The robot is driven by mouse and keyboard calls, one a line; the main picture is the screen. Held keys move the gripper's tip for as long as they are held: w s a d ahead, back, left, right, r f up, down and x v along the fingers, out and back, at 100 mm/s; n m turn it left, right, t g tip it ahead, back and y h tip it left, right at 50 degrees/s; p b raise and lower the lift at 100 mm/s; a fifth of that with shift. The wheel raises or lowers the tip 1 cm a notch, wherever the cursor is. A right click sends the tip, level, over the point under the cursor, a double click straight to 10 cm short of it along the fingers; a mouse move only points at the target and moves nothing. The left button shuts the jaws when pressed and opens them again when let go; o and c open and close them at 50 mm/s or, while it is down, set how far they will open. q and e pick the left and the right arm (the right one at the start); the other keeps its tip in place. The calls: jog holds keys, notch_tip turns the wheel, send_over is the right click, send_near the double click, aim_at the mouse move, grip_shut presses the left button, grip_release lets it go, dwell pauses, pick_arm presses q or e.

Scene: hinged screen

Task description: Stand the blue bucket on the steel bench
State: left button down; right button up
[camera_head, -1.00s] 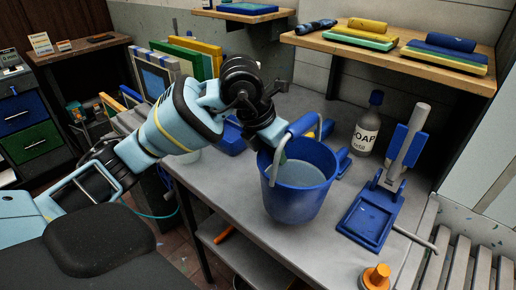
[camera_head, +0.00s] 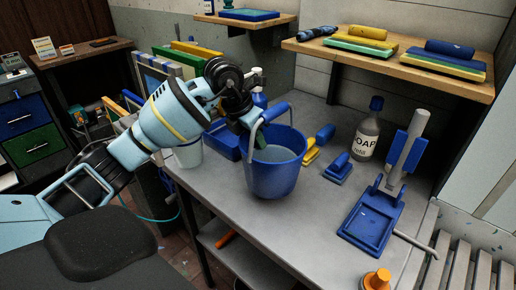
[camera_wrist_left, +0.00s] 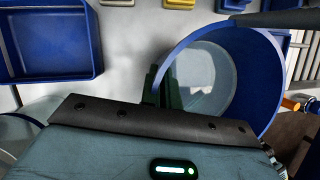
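The blue bucket (camera_head: 270,172) is upright over the left part of the steel bench (camera_head: 255,235), with its handle raised. I cannot tell whether its base touches the bench top. My left gripper (camera_head: 247,122) is at the bucket's far left rim and is shut on it. In the left wrist view the dark fingers (camera_wrist_left: 166,88) are at the rim of the bucket (camera_wrist_left: 262,75), whose pale inside shows. The exact contact of the fingertips is partly hidden. My right gripper is not in view.
A blue tray (camera_head: 222,139) and a pale bucket (camera_head: 188,154) are behind and left of the blue bucket. Brushes (camera_head: 338,168), a soap bottle (camera_head: 365,135) and a blue stand (camera_head: 371,222) are to its right. The bench front is clear; an orange knob (camera_head: 377,280) is near its corner.

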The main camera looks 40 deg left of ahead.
aim_at(258, 152)
pick_arm(q)
notch_tip(258, 152, down, 3)
jog(key=shift+r, duration=0.15)
jog(key=shift+d, duration=0.1)
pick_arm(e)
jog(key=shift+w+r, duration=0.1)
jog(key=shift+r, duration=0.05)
pick_arm(q)
jog(key=c, duration=1.6)
grip_release()
jog(key=shift+f, duration=0.25)
jog(key=shift+c, duration=0.2)
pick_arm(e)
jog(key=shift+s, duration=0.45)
